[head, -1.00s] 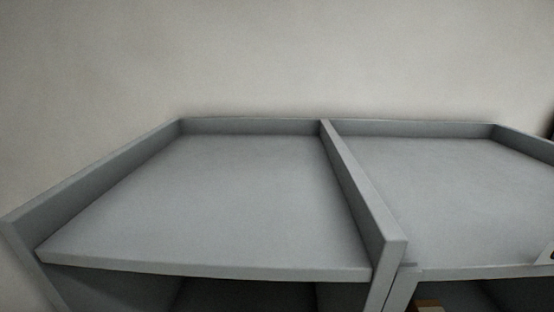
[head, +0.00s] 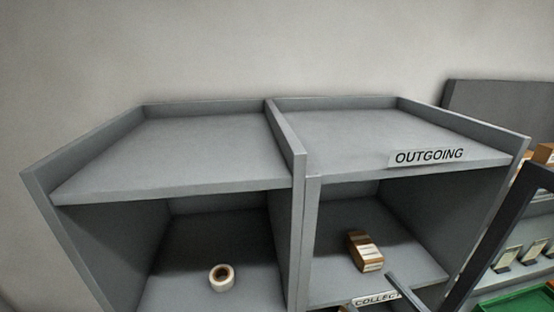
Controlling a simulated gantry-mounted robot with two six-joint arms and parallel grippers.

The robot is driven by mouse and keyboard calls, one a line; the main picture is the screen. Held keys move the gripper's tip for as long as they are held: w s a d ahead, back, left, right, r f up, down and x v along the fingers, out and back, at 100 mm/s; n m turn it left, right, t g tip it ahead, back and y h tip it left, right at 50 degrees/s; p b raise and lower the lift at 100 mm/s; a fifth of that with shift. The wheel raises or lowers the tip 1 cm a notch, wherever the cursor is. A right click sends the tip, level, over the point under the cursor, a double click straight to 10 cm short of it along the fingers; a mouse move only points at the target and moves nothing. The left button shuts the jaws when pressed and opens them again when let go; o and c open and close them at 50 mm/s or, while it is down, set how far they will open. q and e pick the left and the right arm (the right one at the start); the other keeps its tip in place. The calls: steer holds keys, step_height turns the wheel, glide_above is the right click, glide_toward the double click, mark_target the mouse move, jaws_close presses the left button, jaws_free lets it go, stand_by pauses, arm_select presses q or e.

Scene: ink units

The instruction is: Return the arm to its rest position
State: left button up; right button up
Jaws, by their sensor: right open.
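A small part of my right gripper (head: 407,293) shows at the bottom edge of the head view, in front of the lower right compartment and beside the COLLECT label. It is open, and no object shows in it. Most of the gripper and its arm are cut off by the frame. My left gripper and arm are not in view.
A grey shelf unit (head: 299,180) has an OUTGOING label (head: 430,156) on its upper right shelf. A tape roll (head: 222,277) lies in the lower left compartment, a brown box (head: 364,252) in the lower right. A dark-framed rack (head: 497,232) stands at right.

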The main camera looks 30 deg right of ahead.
steer(key=w+a+r+n+t+y, duration=0.15)
steer(key=a+r+n+y, duration=0.3)
steer(key=a+r, duration=0.55)
steer(key=w+a+r+n+t+y, duration=0.1)
steer(key=w+a+r+n+y, duration=0.3)
steer(key=r, duration=0.9)
step_height(320, 180, up, 24)
steer(key=s+d+m+t+h+p, duration=0.1)
steer(key=s+m+t+h+p, duration=0.1)
steer(key=m+t+h+p, duration=0.2)
steer(key=m+h+p, duration=0.3)
steer(key=m+p, duration=0.4)
steer(key=p, duration=0.3)
steer(key=shift+d, duration=0.3)
